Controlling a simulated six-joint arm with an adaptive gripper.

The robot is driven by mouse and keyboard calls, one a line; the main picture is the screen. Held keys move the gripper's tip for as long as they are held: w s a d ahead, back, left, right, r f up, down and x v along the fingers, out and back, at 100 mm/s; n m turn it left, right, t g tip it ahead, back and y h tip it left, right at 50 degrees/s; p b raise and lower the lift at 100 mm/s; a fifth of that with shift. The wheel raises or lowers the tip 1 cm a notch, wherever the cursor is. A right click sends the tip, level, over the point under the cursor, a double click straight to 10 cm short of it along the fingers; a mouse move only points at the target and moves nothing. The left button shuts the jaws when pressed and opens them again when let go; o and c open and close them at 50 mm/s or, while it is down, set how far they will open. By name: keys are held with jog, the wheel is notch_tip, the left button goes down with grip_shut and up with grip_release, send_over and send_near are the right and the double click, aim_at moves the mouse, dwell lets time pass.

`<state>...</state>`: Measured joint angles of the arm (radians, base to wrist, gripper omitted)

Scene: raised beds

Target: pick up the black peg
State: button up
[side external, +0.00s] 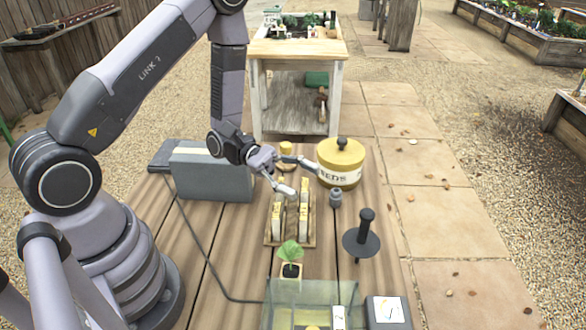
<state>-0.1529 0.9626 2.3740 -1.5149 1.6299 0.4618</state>
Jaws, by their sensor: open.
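A black upright peg (366,222) with a rounded top stands on a wide, flat dark disc (361,244), right of the middle of the wooden table. I cannot tell whether peg and disc are one piece. Nothing covers the peg. My gripper (302,178) is open, its fingers spread apart, with nothing seen between them. It is to the upper left of the peg in the picture, clear of it, above the seed packet tray and near the yellow tin.
A yellow seed tin (342,160) stands behind the peg, with a small grey cylinder (335,197) in front. A packet tray (275,241), potted seedling (291,265), clear tank (285,292) and dark box (388,312) stand nearby. A grey case (215,178) is left. The tabletop (385,205) beside the peg is bare.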

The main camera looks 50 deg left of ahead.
aim_at(361, 241)
jog(key=w+a+f+n+t+y, duration=0.2)
jog(key=a+f+n+t+y, duration=0.15)
jog(key=f+n+t, duration=0.8)
jog(key=w+d+g, duration=0.1)
jog(key=w+d, duration=0.1)
jog(key=d, duration=0.1)
jog(key=w+d+f+m, duration=0.1)
jog(key=w+d, duration=0.2)
jog(key=d, duration=0.1)
jog(key=w+d+f+m+g, duration=0.1)
jog(key=w+d, duration=0.2)
jog(key=d, duration=0.1)
jog(key=shift+w+f+g+y, duration=0.15)
jog(key=shift+w+g+y, duration=0.1)
jog(key=shift+g+y, duration=0.1)
grip_shut()
